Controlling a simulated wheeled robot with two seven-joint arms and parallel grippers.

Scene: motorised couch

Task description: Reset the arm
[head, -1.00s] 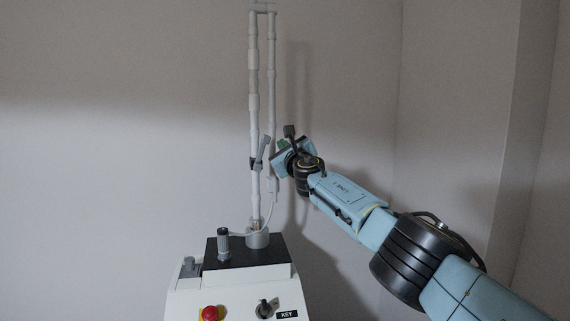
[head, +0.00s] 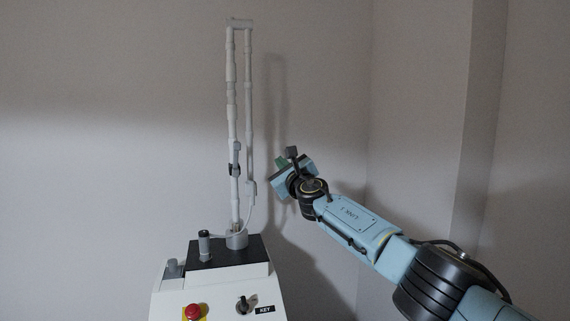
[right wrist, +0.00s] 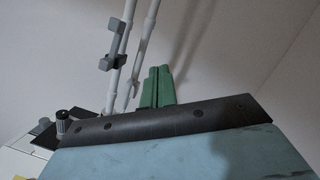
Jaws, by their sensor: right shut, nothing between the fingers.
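A tall white jointed double-pole arm (head: 232,100) stands upright on a white console, joined across its top. A grey lever with a dark clamp (head: 235,158) sits partway up the front pole, nearly in line with it. The lever also shows in the right wrist view (right wrist: 116,42). My right gripper (head: 281,163) is to the right of the poles, apart from them, at about the lever's height. Its green fingers (right wrist: 157,87) are together and empty. My left gripper is not in view.
The white console (head: 215,300) has a red button (head: 193,312), a key switch (head: 243,305) and a black top plate (head: 225,256) with a dark knob (head: 204,243). A thin cable runs up to the poles. Plain walls stand behind and at right. The space left of the poles is clear.

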